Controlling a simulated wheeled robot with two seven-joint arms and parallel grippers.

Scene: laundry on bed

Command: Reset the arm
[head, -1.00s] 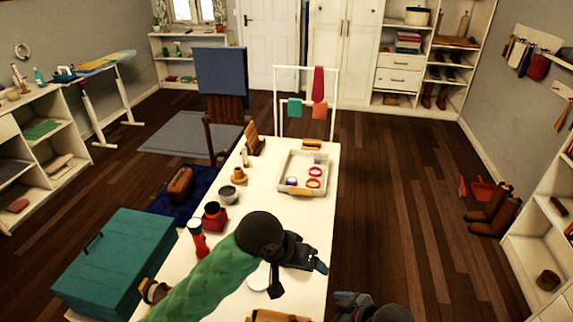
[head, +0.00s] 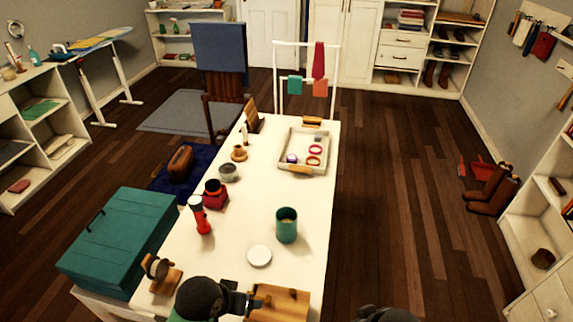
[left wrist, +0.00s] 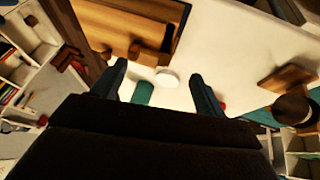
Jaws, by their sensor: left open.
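My left gripper (head: 240,302) is low at the near edge of the white table (head: 300,190), beside a wooden box or holder (head: 280,303). In the left wrist view its two fingers (left wrist: 162,86) are spread with nothing held between them. A teal cup (head: 287,226) stands upright on the table beyond it, with a white round disc (head: 259,256) lying flat nearby. The disc (left wrist: 166,78) and part of the cup (left wrist: 143,92) show past the fingers in the left wrist view. A dark part of my right arm shows at the bottom edge; its gripper is out of view.
A red flashlight (head: 200,216), a red jar (head: 214,194), a grey bowl (head: 229,172) and a wooden stand (head: 164,275) line the table's left side. A tray (head: 294,165) with rings is farther back. A teal chest (head: 120,240) stands left. The table's right-middle strip is clear.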

